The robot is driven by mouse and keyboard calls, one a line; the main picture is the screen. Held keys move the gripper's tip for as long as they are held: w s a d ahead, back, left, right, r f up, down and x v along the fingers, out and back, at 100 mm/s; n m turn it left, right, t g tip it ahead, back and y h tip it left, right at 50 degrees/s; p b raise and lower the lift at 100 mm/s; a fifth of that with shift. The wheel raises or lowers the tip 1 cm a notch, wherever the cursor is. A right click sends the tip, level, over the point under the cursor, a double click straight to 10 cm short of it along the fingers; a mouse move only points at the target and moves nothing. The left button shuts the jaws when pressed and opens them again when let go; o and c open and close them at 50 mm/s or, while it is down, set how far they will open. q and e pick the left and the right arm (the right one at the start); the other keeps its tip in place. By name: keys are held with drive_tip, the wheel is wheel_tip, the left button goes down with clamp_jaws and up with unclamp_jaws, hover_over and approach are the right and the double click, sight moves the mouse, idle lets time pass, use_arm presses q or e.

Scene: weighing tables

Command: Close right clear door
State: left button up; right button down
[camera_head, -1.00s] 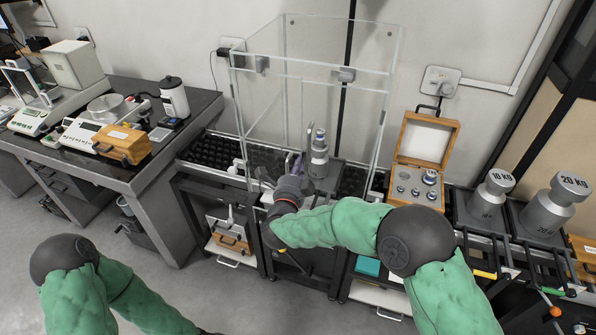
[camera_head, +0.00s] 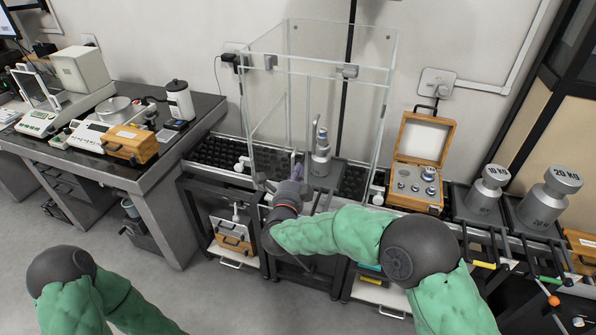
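A tall clear case (camera_head: 265,95) with transparent panels stands in the middle, around a grey metal weight (camera_head: 320,160). Its right-hand clear panel (camera_head: 382,125) runs along the right side of the case. Which panel is the right door, and how far it stands open, is hard to tell through the glass. My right gripper (camera_head: 298,168) is at the front of the case, just left of the weight. Its fingers are small and partly hidden by my wrist, so their opening is unclear. My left arm shows at the lower left, its gripper out of view.
An open wooden box of small weights (camera_head: 420,165) stands right of the case. The 10 kg weight (camera_head: 484,195) and 20 kg weight (camera_head: 549,205) stand farther right. A table (camera_head: 170,150) with balances and an orange box (camera_head: 130,145) is at left.

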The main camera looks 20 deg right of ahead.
drive_tip(key=a+p+v, duration=0.1)
drive_tip(key=p+v, duration=0.1)
drive_tip(key=v, duration=0.6)
drive_tip(key=s+a+f+n+g+y, duration=0.15)
drive_tip(key=f+n+g+y, duration=0.35)
drive_tip(key=f, duration=0.8)
drive_tip(key=s+f+n+g+y, duration=0.25)
drive_tip(key=f+n, duration=0.55)
drive_tip(key=f, duration=0.4)
drive_tip(key=s+f+n+g+y, duration=0.1)
drive_tip(key=s+f+n+g, duration=0.1)
drive_tip(key=s+f, duration=0.2)
drive_tip(key=s+a+f+n+g+y, duration=0.1)
drive_tip(key=s+f, duration=0.4)
drive_tip(key=s, duration=0.6)
drive_tip(key=s+f+n+g+y, duration=0.2)
drive_tip(key=s+f+n+g, duration=0.2)
drive_tip(key=s, duration=0.3)
drive_tip(key=shift+a+f+n+g, duration=0.3)
drive_tip(key=shift+n+g, duration=0.1)
drive_tip(key=shift+g, duration=0.25)
drive_tip(key=shift+s, duration=0.1)
